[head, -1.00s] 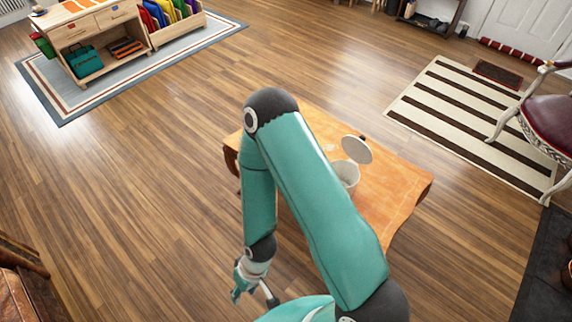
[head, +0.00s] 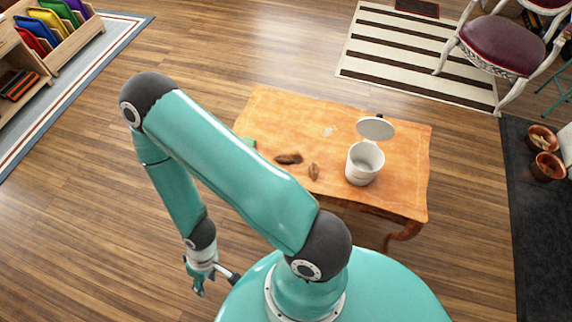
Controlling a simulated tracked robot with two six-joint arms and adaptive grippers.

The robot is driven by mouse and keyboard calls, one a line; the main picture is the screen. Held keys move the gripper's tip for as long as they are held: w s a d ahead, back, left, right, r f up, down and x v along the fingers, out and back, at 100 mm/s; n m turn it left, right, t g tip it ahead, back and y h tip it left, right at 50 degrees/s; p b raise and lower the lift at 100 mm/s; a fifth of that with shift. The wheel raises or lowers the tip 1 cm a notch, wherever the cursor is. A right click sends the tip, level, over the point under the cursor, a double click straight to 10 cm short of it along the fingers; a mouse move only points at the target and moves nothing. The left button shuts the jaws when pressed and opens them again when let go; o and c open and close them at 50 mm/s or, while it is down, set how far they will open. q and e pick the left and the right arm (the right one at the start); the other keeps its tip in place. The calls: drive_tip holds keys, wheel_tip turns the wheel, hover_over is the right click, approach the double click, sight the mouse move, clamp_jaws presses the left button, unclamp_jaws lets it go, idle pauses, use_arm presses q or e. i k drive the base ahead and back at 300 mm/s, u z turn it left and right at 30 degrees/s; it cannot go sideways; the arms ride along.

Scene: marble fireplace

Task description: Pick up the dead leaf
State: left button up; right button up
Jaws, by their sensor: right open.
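Two small brown, dry-looking pieces lie on the orange-covered table (head: 345,131). One is a darker, elongated piece (head: 289,159), and the other a smaller, leaf-shaped piece (head: 314,172); I cannot tell for sure which is the dead leaf. A white bin (head: 364,166) stands to their right on the table, its round lid (head: 376,128) raised. My right gripper (head: 197,281) is open and empty, low over the floor to the left of the table and well apart from the brown pieces. My left gripper is not in view. My arm hides part of the table's left side.
A small green thing (head: 249,142) shows at the table's left edge, partly hidden. A striped rug (head: 400,48) and a chair (head: 500,48) stand beyond the table. Copper pots (head: 547,166) sit at the right.

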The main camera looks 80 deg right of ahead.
sight(313, 169)
drive_tip(key=u, duration=0.45)
drive_tip(key=i, duration=0.35)
drive_tip(key=z, duration=2.5)
drive_tip(key=i, duration=0.6)
drive_tip(key=u, duration=0.35)
drive_tip(key=k, duration=0.55)
drive_tip(key=z, duration=0.3)
